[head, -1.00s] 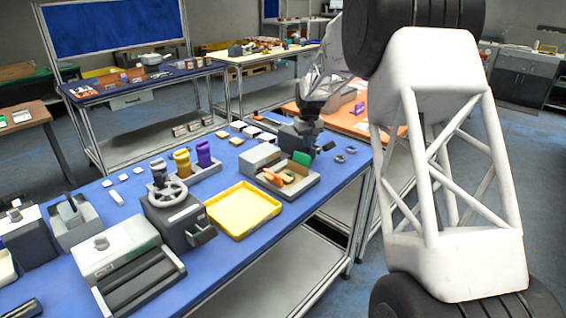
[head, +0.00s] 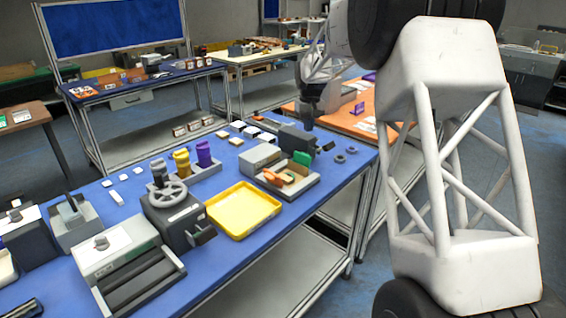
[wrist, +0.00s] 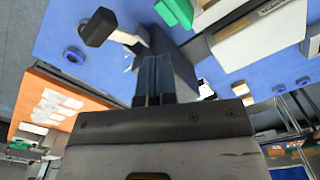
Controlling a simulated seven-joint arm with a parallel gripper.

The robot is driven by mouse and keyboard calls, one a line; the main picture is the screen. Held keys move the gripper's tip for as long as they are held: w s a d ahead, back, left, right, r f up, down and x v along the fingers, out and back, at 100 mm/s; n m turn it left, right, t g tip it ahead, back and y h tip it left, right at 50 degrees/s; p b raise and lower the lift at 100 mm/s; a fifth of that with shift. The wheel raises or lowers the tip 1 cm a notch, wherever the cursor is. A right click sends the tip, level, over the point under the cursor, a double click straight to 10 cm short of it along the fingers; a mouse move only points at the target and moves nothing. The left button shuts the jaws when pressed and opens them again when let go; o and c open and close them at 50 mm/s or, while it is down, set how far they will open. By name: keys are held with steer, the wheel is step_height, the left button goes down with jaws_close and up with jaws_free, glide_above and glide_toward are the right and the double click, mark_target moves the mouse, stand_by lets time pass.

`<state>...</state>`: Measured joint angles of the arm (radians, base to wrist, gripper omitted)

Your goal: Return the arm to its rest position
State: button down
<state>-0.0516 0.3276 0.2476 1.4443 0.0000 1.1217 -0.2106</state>
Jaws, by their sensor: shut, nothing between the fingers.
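My arm reaches over the far right end of the blue workbench (head: 130,222). My gripper (head: 309,126) hangs fingers-down near the bench's far right edge, above and just right of a dark grey device (head: 297,138). In the wrist view my gripper (wrist: 153,62) shows two dark fingers closed together with nothing between them. A dark grey device with a rounded head (wrist: 98,27) lies beyond the fingers, apart from them as far as I can tell.
A tray with green and orange items (head: 290,182) stands beside the device. An orange table (head: 360,124) stands behind.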

steer(key=shift+s+r, duration=0.1)
stand_by(0.3)
steer(key=s+d+r+m, duration=0.1)
steer(key=s+r, duration=0.3)
steer(key=s, duration=0.6)
steer(key=s+d+r+t, duration=0.1)
steer(key=s+r, duration=0.2)
steer(key=s, duration=0.7)
steer(key=s+d+r+m, duration=0.1)
steer(key=s+r, duration=0.3)
steer(key=s, duration=0.6)
steer(key=s+d+f, duration=0.1)
steer(key=s+f, duration=0.2)
steer(key=s, duration=1.3)
steer(key=s+d+f+m+t, duration=0.1)
steer(key=s+f, duration=0.3)
steer(key=s, duration=1.2)
steer(key=shift+t, duration=0.3)
steer(key=shift+w, duration=0.15)
